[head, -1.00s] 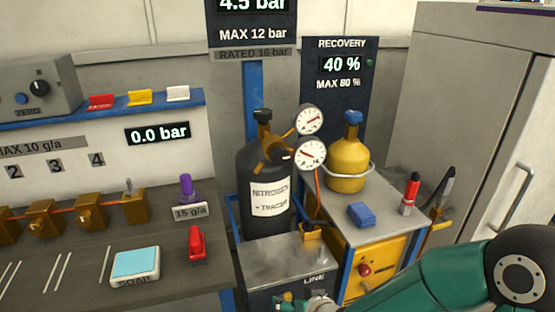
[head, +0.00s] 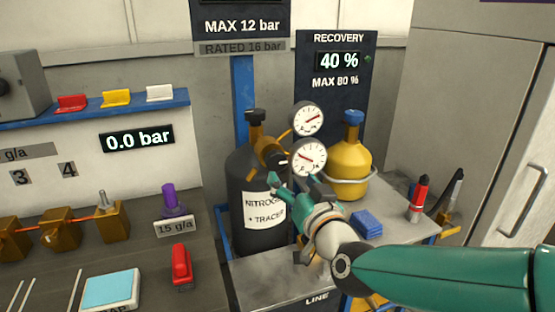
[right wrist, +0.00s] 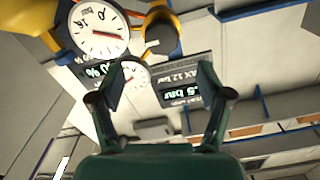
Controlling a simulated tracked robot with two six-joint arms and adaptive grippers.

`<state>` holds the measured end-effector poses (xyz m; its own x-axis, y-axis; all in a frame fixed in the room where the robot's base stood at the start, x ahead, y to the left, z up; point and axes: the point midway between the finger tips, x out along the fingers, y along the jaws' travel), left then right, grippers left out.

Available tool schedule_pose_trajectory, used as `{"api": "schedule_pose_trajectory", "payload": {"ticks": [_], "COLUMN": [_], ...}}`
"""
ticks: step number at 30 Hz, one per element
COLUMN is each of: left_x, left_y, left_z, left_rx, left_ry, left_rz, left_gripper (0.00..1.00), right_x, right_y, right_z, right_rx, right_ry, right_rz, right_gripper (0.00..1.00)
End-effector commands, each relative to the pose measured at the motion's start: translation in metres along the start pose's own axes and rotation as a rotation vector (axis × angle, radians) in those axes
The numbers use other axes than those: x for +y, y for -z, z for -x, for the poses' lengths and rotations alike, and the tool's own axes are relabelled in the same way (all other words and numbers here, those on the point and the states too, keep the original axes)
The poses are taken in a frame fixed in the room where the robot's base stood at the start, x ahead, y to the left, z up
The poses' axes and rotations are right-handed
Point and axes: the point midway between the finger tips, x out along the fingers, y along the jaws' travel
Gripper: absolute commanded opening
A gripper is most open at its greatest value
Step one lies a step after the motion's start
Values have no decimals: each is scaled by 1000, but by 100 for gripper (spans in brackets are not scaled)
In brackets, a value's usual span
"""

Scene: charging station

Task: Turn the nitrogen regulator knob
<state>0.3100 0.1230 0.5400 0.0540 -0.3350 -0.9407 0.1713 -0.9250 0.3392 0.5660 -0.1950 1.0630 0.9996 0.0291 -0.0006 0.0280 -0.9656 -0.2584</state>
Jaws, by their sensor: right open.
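The black nitrogen cylinder (head: 256,190) stands upright left of centre in the head view, with a white label reading NITROGEN + TRACER. A brass regulator (head: 265,150) sits at its top with two round white gauges (head: 307,158). A dark regulator knob (head: 283,160) shows on the brass body; in the right wrist view a black knob (right wrist: 160,36) with a white mark lies beyond the fingers. My right gripper (head: 296,183) is open and empty, just below the regulator and in front of the cylinder. I cannot tell any contact. My left gripper is in neither view.
A yellow recovery cylinder (head: 349,165) stands right of the regulator. A blue block (head: 367,224) and a red bottle (head: 419,198) sit on the right cart. A bench with brass valves (head: 60,228) and a red clip (head: 181,266) is at left. The display reads 0.0 bar (head: 137,138).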

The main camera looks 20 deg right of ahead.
Motion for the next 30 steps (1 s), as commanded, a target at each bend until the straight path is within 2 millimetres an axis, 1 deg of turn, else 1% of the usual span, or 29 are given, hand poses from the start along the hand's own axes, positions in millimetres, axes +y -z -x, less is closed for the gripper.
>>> {"api": "schedule_pose_trajectory", "payload": {"ticks": [1, 6, 9, 13, 18, 27, 29, 30], "left_x": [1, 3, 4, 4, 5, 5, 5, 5], "left_y": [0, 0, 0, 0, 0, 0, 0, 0], "left_z": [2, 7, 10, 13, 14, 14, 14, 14], "left_rx": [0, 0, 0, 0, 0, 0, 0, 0], "left_ry": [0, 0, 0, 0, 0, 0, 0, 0], "left_rz": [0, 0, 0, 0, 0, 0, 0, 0], "left_gripper": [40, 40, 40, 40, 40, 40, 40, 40], "right_x": [-1, -2, -3, -4, -3, -4, -4, -4], "right_y": [0, -1, 0, 0, -1, -2, -2, -2], "right_z": [-13, -50, -68, -85, -96, -98, -98, -98], "right_rx": [-3, -4, -3, -3, -3, -3, -3, -3], "right_ry": [0, 4, 4, 6, 6, 7, 7, 8], "right_rz": [1, 0, 0, 1, 0, 0, 0, 0], "right_gripper": [77, 77, 77, 77, 77, 77, 67, 61]}}
